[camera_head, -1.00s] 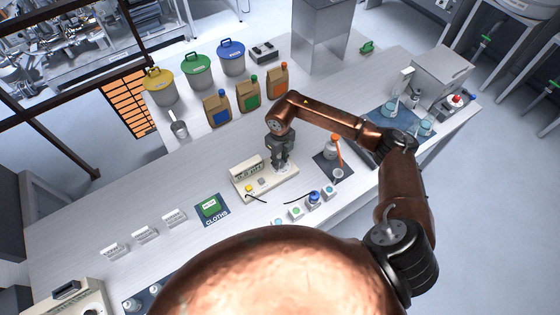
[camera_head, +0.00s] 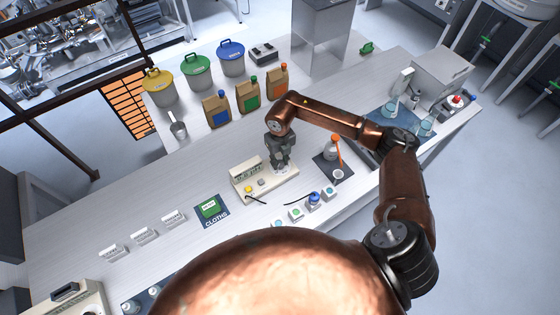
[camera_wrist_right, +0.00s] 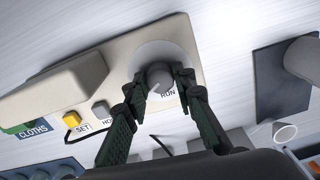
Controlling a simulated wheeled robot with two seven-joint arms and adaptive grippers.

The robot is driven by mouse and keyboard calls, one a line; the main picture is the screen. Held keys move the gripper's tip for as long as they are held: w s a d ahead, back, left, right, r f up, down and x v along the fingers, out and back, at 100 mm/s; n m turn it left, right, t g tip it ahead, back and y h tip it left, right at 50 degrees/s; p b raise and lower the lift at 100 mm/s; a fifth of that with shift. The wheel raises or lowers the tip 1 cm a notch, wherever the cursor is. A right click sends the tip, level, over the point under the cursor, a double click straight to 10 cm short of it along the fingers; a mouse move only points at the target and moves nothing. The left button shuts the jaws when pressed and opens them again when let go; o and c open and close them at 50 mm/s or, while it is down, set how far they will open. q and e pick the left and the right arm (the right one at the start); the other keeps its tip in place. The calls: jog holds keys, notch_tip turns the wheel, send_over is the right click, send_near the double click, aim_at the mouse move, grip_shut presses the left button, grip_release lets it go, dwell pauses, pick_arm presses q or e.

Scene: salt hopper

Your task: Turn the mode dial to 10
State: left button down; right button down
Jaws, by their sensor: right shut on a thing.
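The mode dial (camera_wrist_right: 160,76) is a grey round knob with a light pointer line, on a pale disc. "RUN" is printed beside it. It sits on the beige control unit (camera_head: 251,186), which also shows in the wrist view (camera_wrist_right: 118,48). My right gripper (camera_wrist_right: 163,79) is shut on the dial, one finger on each side. In the head view my right gripper (camera_head: 281,166) points down over the unit's right end and hides the dial. The number the dial points to cannot be read. My left gripper is not in view.
A yellow SET button (camera_wrist_right: 71,119) and a grey button (camera_wrist_right: 101,110) are on the unit beside the dial. A dark mat (camera_head: 333,167) with a bottle lies to the right. The cloths pad (camera_head: 211,211) lies to the left.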

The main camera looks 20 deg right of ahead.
aim_at(280, 163)
jog(key=c, duration=1.6)
grip_release()
notch_tip(280, 163, up, 12)
